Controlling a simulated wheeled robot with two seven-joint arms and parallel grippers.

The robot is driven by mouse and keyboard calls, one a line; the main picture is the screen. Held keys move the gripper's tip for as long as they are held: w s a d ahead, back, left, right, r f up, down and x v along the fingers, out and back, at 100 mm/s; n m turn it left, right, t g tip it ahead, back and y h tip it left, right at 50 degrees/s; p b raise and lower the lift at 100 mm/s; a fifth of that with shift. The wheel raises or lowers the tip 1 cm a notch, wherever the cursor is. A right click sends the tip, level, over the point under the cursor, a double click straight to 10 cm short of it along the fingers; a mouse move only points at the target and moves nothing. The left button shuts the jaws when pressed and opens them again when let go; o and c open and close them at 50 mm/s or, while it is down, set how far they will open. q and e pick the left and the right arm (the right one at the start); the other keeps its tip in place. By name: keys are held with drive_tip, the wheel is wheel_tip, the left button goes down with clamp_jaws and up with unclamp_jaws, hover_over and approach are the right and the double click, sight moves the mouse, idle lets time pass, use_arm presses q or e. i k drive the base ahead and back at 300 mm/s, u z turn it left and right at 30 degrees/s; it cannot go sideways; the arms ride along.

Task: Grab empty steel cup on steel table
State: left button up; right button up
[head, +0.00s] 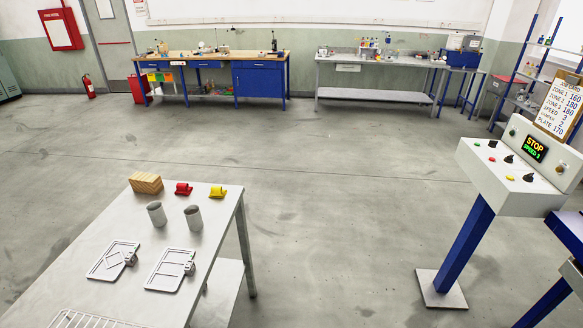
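Two grey steel cups stand side by side on the steel table (195,220) at the lower left of the head view. The left cup (156,214) is a little nearer the table's middle. The right cup (193,217) is close to the table's right edge. I look at them from a distance and cannot tell what either cup holds. Neither of my grippers shows in the head view.
A wooden block (146,183), a red item (183,189) and a yellow item (218,192) lie behind the cups. Two flat trays (113,261) (170,270) and a wire rack (85,320) lie in front. A control console (515,190) stands right. Floor between is clear.

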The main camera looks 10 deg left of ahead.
sight(157, 214)
drive_tip(key=u, duration=1.3)
